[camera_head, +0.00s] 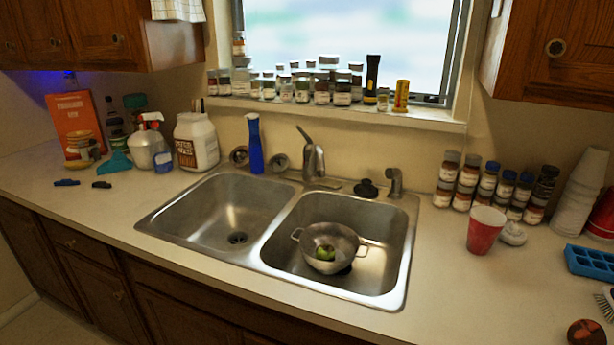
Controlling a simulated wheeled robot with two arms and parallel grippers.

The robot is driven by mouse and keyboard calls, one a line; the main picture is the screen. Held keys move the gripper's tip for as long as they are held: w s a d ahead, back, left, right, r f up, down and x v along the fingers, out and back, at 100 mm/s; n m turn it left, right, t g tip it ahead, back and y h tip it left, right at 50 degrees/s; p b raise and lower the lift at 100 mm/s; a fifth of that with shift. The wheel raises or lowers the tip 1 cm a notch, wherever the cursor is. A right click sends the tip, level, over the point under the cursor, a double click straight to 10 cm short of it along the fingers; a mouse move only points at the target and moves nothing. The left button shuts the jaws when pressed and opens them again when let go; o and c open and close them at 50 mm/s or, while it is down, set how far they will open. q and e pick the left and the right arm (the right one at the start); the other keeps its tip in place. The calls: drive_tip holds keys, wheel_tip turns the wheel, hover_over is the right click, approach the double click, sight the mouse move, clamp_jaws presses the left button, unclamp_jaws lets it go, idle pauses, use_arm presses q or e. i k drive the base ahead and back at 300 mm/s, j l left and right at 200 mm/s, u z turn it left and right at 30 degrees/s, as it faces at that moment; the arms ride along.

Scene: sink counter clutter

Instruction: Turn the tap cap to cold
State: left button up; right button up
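The tap (314,161) stands behind the double sink, near the divider between the two basins. It is grey metal, with a lever-like cap (304,135) on top that points up and to the left. I cannot tell from this view whether the cap is set to hot or cold. Neither of my grippers is in the head view.
A colander (346,240) with a green item sits in the right basin (386,270); the left basin (205,210) is empty. A blue bottle (255,145) stands left of the tap. A black stopper (367,189) and a sprayer (394,182) are right of it.

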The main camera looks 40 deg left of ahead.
sight(307, 148)
drive_tip(key=j+u, duration=0.4)
drive_tip(key=j, duration=1.15)
